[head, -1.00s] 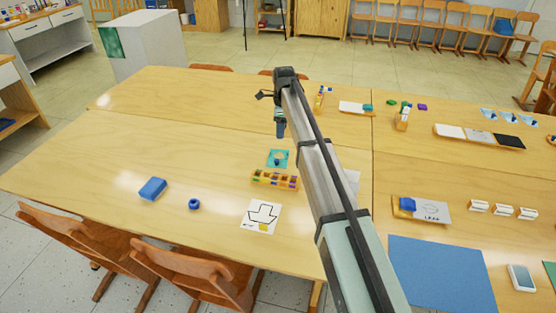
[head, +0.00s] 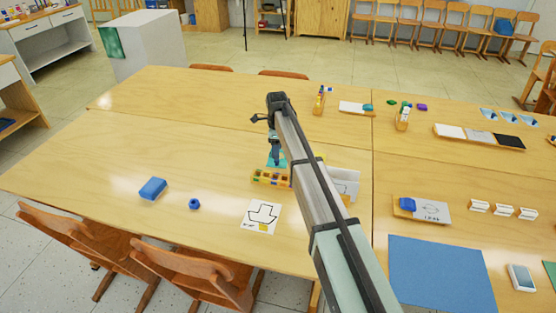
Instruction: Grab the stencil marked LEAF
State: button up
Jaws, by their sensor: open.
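The stencil marked LEAF (head: 433,212) is a white card with an outlined shape and small dark lettering, on the right-hand table. A blue block (head: 407,204) lies at its left end, on a wooden piece.
A wooden paint tray (head: 270,177) and a white card with a black outline (head: 261,217) lie near my gripper. My arm partly covers another white card (head: 346,184). A blue sheet (head: 440,272) and white blocks (head: 503,210) lie near the LEAF stencil.

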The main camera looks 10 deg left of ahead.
jog(key=f, duration=0.5)
jog(key=shift+s, duration=0.35)
grip_shut()
